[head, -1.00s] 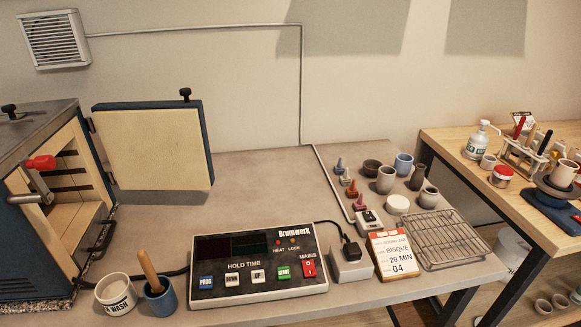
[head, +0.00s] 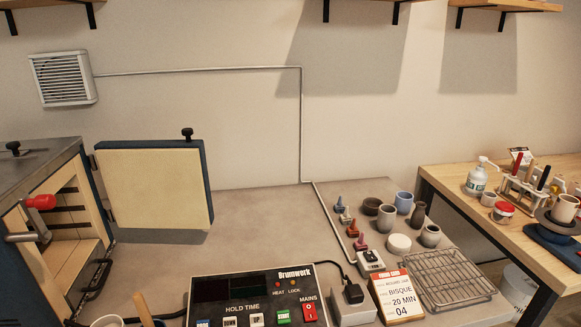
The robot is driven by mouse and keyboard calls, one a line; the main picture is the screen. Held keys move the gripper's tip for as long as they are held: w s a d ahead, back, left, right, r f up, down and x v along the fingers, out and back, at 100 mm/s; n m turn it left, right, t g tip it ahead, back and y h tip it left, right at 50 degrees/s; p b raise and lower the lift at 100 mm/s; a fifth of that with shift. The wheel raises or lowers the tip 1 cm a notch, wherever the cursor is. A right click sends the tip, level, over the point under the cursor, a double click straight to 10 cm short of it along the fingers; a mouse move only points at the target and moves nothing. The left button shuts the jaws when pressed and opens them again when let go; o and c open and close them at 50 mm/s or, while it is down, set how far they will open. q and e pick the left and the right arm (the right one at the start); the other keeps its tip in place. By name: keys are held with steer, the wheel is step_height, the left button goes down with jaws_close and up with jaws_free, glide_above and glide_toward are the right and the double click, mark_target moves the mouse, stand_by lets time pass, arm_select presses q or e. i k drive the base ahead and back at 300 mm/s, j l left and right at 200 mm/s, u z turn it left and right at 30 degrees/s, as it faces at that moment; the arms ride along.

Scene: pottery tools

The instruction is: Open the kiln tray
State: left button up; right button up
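The kiln (head: 28,170) stands at the left with its door (head: 152,187) swung wide open to the right. Its cream interior (head: 72,262) shows, with dark slots on the side wall. A black bar handle (head: 97,277) sits low at the front of the opening; it looks like the tray's pull, but I cannot tell for sure. The tray itself is not clearly distinguishable. A metal lever with a red grip (head: 40,202) juts out at the kiln's left front. Neither of my grippers is in view.
A control box (head: 258,300) lies in front, cut off by the lower edge. The grey tabletop (head: 265,222) between door and pots is clear.

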mark_target(73, 265)
steer(key=u, duration=1.55)
steer(key=i+j, duration=0.15)
steer(key=i+j+z, duration=0.1)
steer(key=z, duration=0.3)
steer(key=i+j+z, duration=0.1)
steer(key=j+z, duration=0.3)
steer(key=l, duration=0.15)
